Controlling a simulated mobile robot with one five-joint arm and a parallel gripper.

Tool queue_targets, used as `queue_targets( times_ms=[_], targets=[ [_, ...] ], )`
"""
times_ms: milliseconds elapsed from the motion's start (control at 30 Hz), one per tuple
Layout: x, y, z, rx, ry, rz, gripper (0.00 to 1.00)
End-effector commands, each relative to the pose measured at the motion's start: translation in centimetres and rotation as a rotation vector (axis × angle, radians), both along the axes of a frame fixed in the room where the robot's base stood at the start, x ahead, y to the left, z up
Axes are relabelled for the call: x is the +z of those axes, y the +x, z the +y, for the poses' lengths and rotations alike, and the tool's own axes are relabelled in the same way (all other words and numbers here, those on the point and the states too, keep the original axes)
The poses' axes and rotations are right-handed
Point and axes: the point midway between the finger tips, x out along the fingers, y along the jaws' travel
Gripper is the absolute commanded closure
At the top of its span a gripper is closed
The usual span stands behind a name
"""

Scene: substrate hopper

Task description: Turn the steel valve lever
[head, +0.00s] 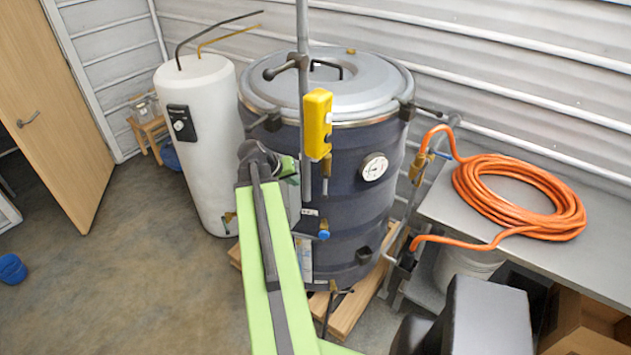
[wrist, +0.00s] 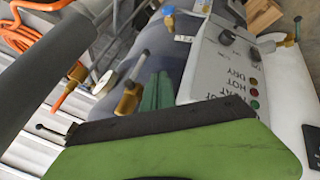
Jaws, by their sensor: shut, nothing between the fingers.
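My gripper (head: 290,168) is green and shows small at the end of my raised arm, in front of the dark drum; my arm partly hides it. In the wrist view, green fingers (wrist: 157,92) show past the dark edge of my gripper body, close together and holding nothing. A brass valve with a grey steel lever (wrist: 140,64) stands just left of the fingers there; I cannot tell whether they touch. A blue-tipped valve (wrist: 168,12) is farther off, and its blue tip shows in the head view (head: 324,235). Which lever is the task's is unclear.
The dark drum (head: 345,220) has a dial gauge (head: 374,167). A yellow box (head: 318,124) hangs by a vertical pole (head: 303,70). A white tank (head: 200,140) stands left. An orange hose (head: 520,190) lies on the grey bench (head: 605,225). Floor at left is mostly clear.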

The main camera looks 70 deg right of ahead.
Motion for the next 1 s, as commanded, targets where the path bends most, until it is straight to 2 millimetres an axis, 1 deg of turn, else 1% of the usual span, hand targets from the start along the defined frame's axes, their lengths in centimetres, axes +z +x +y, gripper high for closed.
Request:
queue_targets(
  times_ms=[167, 400, 567, 633, 700, 800, 1000],
  targets=[
    [-2.0, -0.2, -0.9, 0.001, 0.002, -0.001, 1.00],
    [-6.5, -1.2, -3.7, 0.002, 0.003, 0.000, 1.00],
    [-9.1, -1.9, -5.7, 0.003, 0.003, 0.000, 1.00],
    [-8.2, -3.0, -6.2, 0.001, 0.003, -0.001, 1.00],
    [-8.2, -4.0, -6.6, 0.002, 0.004, -0.001, 1.00],
    [-8.1, -4.8, -7.2, 0.003, 0.003, 0.000, 1.00],
    [-8.1, -5.3, -7.5, 0.006, 0.003, 0.000, 1.00]
  ],
)
